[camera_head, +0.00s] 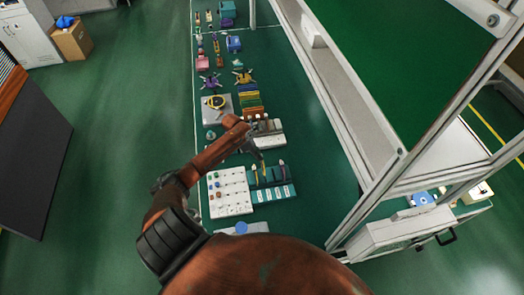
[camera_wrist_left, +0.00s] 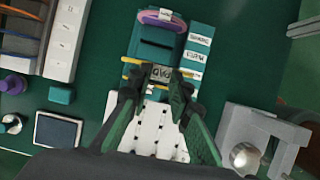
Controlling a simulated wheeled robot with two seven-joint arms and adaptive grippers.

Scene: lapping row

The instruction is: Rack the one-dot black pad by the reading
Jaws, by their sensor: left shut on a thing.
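My left gripper (camera_head: 258,150) reaches in over the bench in the head view, above the area between a grey-white device and a teal rack. In the left wrist view its green-sided fingers (camera_wrist_left: 158,90) are shut on a small piece. A grey block with dark lettering (camera_wrist_left: 162,73) shows between the fingertips; I cannot tell whether it is the held piece. Beyond it is a teal block with a dark slot (camera_wrist_left: 152,52). I cannot make out the one-dot black pad or its dot. The teal rack with white labels (camera_head: 272,193) stands on the bench. My right gripper is not in view.
A white board with coloured knobs (camera_head: 229,190) lies left of the teal rack. The grey-white device (camera_head: 268,130) stands behind. Colored strips (camera_head: 250,102) and a grey plate with a yellow ring (camera_head: 216,108) lie farther back. A metal frame (camera_head: 372,190) bounds the bench's right side.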

